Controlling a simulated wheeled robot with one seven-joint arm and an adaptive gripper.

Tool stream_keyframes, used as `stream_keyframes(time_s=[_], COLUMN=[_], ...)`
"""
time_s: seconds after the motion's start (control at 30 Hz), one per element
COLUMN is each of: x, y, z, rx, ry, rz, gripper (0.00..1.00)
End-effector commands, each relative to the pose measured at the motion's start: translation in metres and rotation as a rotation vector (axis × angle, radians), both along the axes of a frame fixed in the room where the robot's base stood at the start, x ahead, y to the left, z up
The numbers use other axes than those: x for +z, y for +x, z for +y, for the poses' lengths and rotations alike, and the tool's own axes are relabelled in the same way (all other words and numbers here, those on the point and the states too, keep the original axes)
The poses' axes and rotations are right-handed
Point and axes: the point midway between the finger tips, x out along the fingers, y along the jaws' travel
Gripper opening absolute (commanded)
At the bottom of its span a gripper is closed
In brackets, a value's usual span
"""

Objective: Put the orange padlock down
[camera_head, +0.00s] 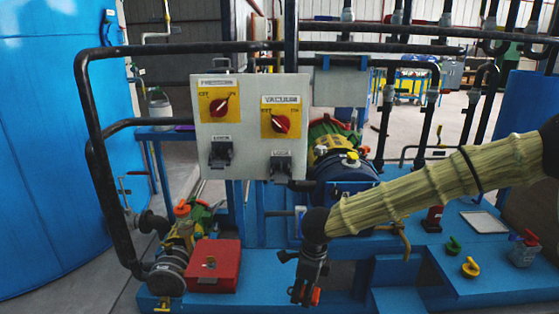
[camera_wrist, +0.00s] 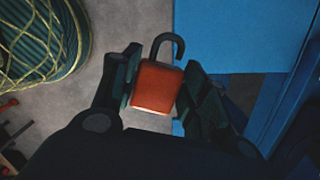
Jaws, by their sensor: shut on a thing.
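The orange padlock (camera_wrist: 156,88) is between the fingers of my gripper (camera_wrist: 160,78) in the wrist view. Its dark shackle points up in that picture and its hooked end looks open. In the head view my gripper (camera_head: 305,292) points down in front of the blue machine frame, with a bit of the orange padlock (camera_head: 316,296) showing at its tips. The padlock seems to be held in the air, over the grey floor and a blue surface's edge in the wrist view. The fingers hide the padlock's sides.
A red box (camera_head: 212,267) and a pump stand on the blue base at left. A switch panel (camera_head: 250,125) stands behind my gripper. On the blue platform (camera_head: 490,282) at right are a green item (camera_head: 453,246), a yellow item (camera_head: 470,267) and a white tray (camera_head: 484,222).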

Motion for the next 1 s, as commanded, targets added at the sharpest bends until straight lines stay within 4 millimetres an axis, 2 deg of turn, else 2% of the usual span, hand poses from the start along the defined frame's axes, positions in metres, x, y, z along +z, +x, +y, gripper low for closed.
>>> stream_keyframes(time_s=[1.0], x=[0.017], y=[-0.013], z=[-0.064], rx=[1.111], ry=[0.001], rz=[0.0], gripper=[0.17])
